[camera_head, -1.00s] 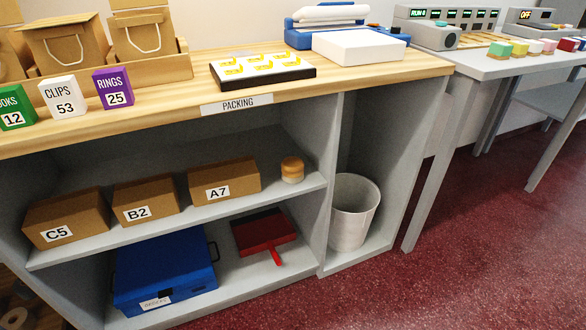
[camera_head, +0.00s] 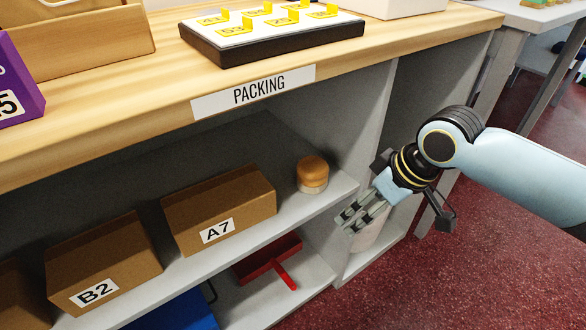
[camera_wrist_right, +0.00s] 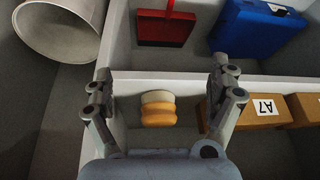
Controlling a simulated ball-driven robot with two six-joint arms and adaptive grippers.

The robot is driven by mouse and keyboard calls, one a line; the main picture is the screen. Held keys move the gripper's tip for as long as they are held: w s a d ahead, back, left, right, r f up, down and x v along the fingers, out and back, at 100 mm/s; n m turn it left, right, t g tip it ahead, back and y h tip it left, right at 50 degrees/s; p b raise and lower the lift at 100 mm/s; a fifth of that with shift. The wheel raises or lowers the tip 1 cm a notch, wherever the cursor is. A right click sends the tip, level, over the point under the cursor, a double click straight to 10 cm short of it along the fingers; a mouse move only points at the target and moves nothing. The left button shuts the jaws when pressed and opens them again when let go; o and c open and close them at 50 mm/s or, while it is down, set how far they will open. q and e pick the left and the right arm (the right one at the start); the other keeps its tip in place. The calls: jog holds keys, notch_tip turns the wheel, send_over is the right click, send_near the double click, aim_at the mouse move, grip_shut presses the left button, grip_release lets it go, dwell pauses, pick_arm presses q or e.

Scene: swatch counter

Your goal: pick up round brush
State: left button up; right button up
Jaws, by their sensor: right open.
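The round brush (camera_head: 312,174), with a tan wooden top and a pale lower part, stands on the middle shelf near its right end, right of the box marked A7. In the right wrist view the brush (camera_wrist_right: 158,109) lies between the two spread fingers, apart from both. My right gripper (camera_head: 352,218) is open and empty, in front of the shelf's right end, to the right of the brush and a little lower in the head view. It also shows in the right wrist view (camera_wrist_right: 160,95). My left gripper is not in view.
The box A7 (camera_head: 220,210) stands left of the brush, with the box B2 (camera_head: 102,262) farther left. A red dustpan (camera_head: 266,258) and a blue case (camera_head: 180,312) are on the lower shelf. A pale bin (camera_wrist_right: 62,30) stands beyond the upright divider. The counter edge overhangs the shelf.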

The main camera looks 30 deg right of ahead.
aim_at(317, 166)
jog(key=w+b, duration=0.1)
jog(key=w, duration=0.1)
jog(key=w+b, duration=0.1)
jog(key=w, duration=0.2)
jog(key=w+a+b, duration=0.1)
jog(key=w, duration=0.2)
jog(key=shift+w+a+f+b, duration=0.1)
jog(key=shift+b, duration=0.25)
jog(key=w, duration=0.1)
jog(key=w+a+b, duration=0.1)
jog(key=w, duration=0.1)
jog(key=w+b, duration=0.1)
jog(key=w, duration=0.1)
jog(key=shift+w+a+f, duration=0.1)
jog(key=shift+a, duration=0.15)
jog(key=shift+f+b, duration=0.35)
jog(key=shift+b, duration=0.15)
jog(key=shift+w, duration=0.1)
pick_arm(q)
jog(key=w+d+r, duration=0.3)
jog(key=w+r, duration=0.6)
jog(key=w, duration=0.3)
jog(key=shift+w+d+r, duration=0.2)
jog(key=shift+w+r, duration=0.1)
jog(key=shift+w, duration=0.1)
pick_arm(e)
jog(key=c, duration=1.3)
